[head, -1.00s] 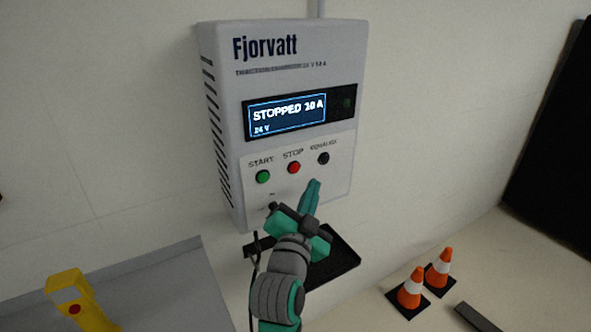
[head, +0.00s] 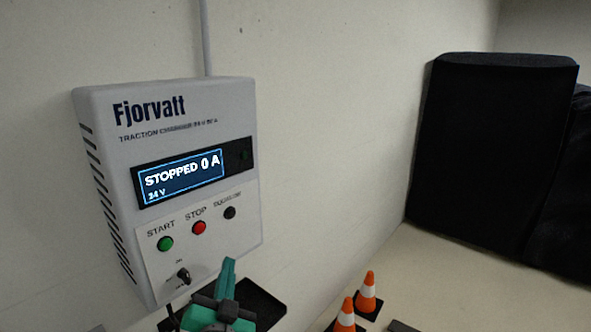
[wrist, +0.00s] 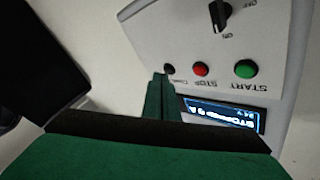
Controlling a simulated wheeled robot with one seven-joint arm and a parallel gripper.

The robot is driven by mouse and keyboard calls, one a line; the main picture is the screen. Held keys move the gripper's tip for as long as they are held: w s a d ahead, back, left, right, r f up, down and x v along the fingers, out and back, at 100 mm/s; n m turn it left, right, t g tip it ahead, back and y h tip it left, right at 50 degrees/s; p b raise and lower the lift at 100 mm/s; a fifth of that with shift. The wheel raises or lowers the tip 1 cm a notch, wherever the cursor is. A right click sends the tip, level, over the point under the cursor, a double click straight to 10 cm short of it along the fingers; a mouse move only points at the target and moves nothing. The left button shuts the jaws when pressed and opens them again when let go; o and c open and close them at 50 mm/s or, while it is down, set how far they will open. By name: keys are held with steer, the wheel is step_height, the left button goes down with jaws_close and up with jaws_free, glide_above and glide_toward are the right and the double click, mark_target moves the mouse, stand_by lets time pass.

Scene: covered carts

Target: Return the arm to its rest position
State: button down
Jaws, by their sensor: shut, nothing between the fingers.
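The charger's display (head: 182,178) reads "STOPPED 0 A" and "24 V". Below it are a green START button (head: 165,243), a red STOP button (head: 199,227), a black button (head: 229,212) and a black rotary knob (head: 184,276). In the wrist view my closed fingers (wrist: 160,80) show in front of the charger panel (wrist: 160,35), apart or touching I cannot tell.
Orange and white cones (head: 367,292) stand on the floor to the right. Dark covered carts (head: 495,150) stand farther right. A grey conduit (head: 205,40) runs up the wall.

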steer(key=s+d+f+n+g, duration=0.15)
steer(key=s+d+f, duration=0.35)
steer(key=s+f, duration=0.6)
steer(key=s+d+f+n+g, duration=0.15)
steer(key=s+d+f, duration=0.4)
steer(key=f, duration=0.85)
steer(key=s+d+f, duration=0.1)
steer(key=s+d, duration=0.1)
steer(key=s, duration=0.6)
steer(key=s+d+f+n+h, duration=0.1)
steer(key=s+d+f, duration=0.1)
steer(key=s, duration=0.7)
steer(key=s+d+f+n+h, duration=0.1)
steer(key=s+d, duration=0.2)
steer(key=s, duration=0.5)
steer(key=shift+s+f+g, duration=0.3)
steer(key=shift+f+g, duration=0.05)
steer(key=shift+g, duration=0.05)
